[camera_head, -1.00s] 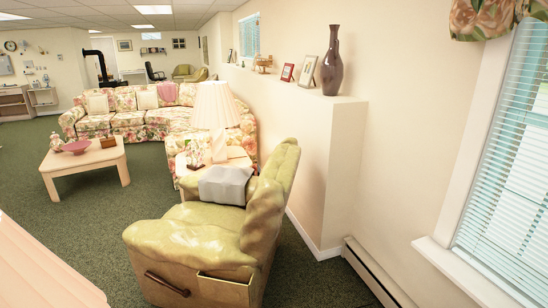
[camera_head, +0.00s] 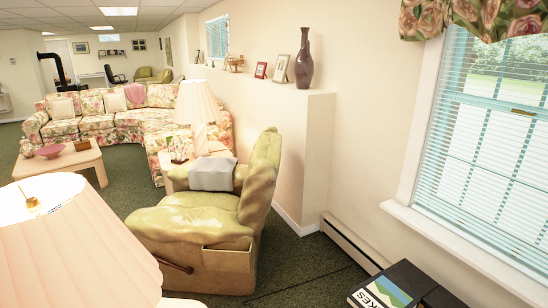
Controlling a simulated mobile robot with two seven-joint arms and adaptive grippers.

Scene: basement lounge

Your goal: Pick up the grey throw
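The grey throw (camera_head: 211,174) is draped over the far arm of the green recliner (camera_head: 196,222). It hangs down a little on the near side of that arm, toward the seat. The recliner stands in the middle of the view, its back to the right. Neither of my grippers shows in the head view. The throw lies well ahead, with the recliner's near side between me and it.
A lamp with a pleated shade (camera_head: 80,250) fills the lower left. A dark table with a book (camera_head: 388,291) is at the lower right. A second lamp (camera_head: 197,103) stands behind the recliner. Green carpet (camera_head: 300,262) is open right of the recliner, beside the baseboard heater (camera_head: 352,243).

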